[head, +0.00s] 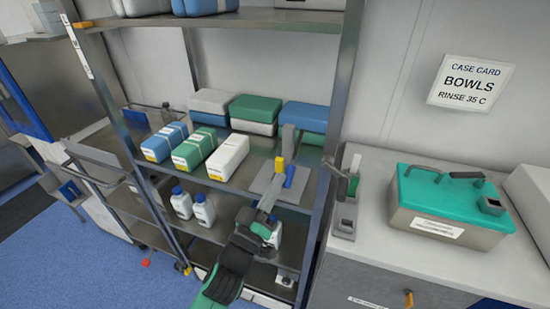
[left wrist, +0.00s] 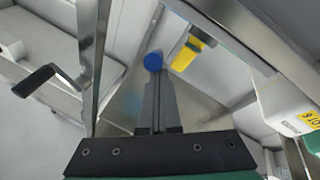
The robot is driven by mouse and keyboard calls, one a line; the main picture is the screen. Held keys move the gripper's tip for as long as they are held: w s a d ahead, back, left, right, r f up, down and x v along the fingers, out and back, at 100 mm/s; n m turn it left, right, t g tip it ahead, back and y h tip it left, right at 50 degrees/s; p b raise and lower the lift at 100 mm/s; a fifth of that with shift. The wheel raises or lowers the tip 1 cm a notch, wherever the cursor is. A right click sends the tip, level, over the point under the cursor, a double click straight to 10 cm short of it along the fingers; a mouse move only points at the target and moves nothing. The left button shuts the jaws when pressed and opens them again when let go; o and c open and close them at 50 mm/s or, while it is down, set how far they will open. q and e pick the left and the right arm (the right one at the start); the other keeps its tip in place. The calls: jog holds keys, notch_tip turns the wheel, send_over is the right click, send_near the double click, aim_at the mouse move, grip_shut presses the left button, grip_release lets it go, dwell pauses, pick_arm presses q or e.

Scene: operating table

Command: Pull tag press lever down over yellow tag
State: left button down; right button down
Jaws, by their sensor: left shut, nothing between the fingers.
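The tag press stands on the middle shelf, with a grey base (head: 262,180) and a grey upright (head: 288,142). A yellow piece (head: 279,165) and a blue piece (head: 290,175) show close together on it. Which one belongs to the lever I cannot tell. My left gripper (head: 275,190) is shut and empty, its tips reaching up toward the press from the front. In the left wrist view, the blue round end (left wrist: 153,62) shows just beyond the fingertips, and the yellow piece (left wrist: 187,53) is to its right. I cannot tell if the fingers touch the blue end. My right gripper is out of view.
A metal rack post (head: 335,130) stands right of the press. Blue, green and white packs (head: 228,157) lie to its left, and white bottles (head: 203,210) stand below. A counter holds a green-lidded box (head: 445,200) and a small grey device (head: 345,215).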

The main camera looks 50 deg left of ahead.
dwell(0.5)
